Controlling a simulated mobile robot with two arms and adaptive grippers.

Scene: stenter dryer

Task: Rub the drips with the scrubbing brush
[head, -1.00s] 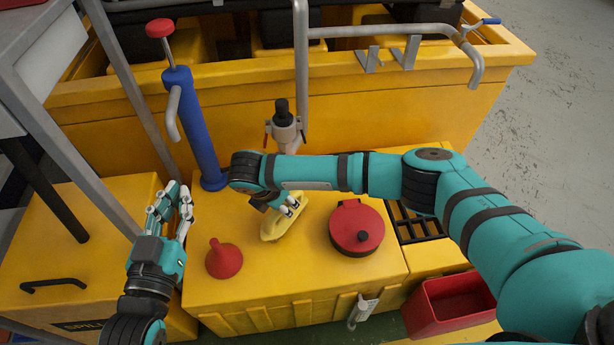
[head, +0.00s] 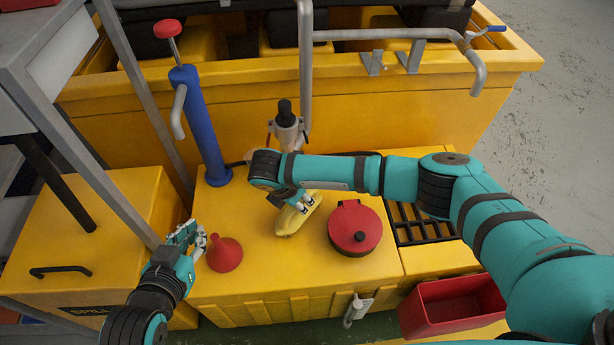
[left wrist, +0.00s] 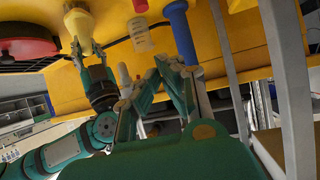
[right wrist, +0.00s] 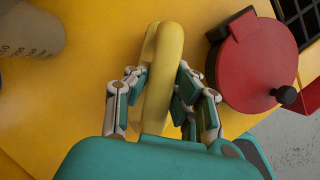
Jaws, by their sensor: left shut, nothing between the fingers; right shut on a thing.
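The yellow scrubbing brush (head: 291,222) is in my right gripper (head: 302,203), over the top of a yellow box. In the right wrist view the brush (right wrist: 164,62) stands on edge between the fingers, which are shut on it from both sides. I cannot tell whether its underside touches the box. My left gripper (head: 196,240) is shut and empty, close beside the red funnel's left side. The left wrist view shows its fingers (left wrist: 152,75) with nothing held. I cannot make out any drips; the brush and right arm cover part of the box top.
The red funnel (head: 226,256) and a red lidded can (head: 355,228) stand on the box top (head: 262,262). A slotted black grate (head: 420,225) and red bin (head: 450,305) lie right. A grey frame post (head: 140,90) stands left.

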